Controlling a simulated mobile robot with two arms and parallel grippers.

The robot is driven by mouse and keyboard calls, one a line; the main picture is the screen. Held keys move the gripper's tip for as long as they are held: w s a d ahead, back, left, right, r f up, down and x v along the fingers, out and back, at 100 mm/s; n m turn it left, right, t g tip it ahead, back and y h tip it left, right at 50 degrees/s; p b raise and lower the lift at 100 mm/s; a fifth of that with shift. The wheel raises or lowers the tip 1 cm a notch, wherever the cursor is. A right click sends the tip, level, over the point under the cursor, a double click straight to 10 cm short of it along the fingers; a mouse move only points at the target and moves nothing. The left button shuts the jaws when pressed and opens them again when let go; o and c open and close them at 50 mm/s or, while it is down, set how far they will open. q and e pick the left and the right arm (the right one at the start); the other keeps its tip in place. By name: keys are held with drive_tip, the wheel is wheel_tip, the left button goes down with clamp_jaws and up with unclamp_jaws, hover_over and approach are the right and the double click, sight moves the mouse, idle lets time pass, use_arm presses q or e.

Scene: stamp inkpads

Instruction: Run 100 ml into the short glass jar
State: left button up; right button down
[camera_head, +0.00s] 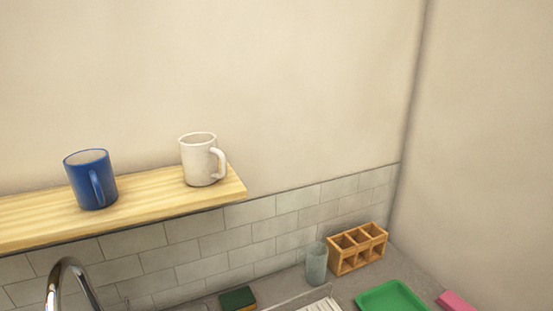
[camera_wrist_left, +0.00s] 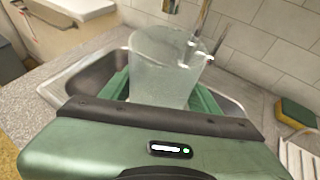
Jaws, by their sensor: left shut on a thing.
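In the left wrist view, a clear glass jar (camera_wrist_left: 165,60) with a wide rim is held between the green fingers of my left gripper (camera_wrist_left: 162,92). The gripper is shut on it, and the jar is over the steel sink (camera_wrist_left: 68,72). The tap (camera_wrist_left: 202,18) shows just behind the jar's rim. In the head view the curved chrome tap (camera_head: 68,268) is at the lower left. I cannot tell whether water is running or in the jar. My right gripper is in neither view.
On the wooden shelf (camera_head: 140,210) stand a blue mug (camera_head: 88,180) and a white mug (camera_head: 199,160). A glass tumbler (camera_head: 316,264) stands beside a wooden compartment box (camera_head: 357,248). A green tray (camera_head: 392,298), pink block (camera_head: 455,301) and green-yellow sponge (camera_head: 238,299) are on the counter.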

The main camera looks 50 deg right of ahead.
use_arm(q)
drive_tip(key=a+r+n+g+y+b, duration=0.1)
drive_tip(key=a+r+n+g+y, duration=0.1)
drive_tip(key=a, duration=0.8)
drive_tip(key=a+r+n+g+y, duration=0.3)
drive_tip(key=a+r+n+y, duration=0.2)
drive_tip(key=a+n+y, duration=0.2)
drive_tip(key=a, duration=0.2)
drive_tip(key=shift+s+a+r+y+b, duration=0.15)
drive_tip(key=shift+s+a+y+b, duration=0.15)
drive_tip(key=shift+s+a+b, duration=0.1)
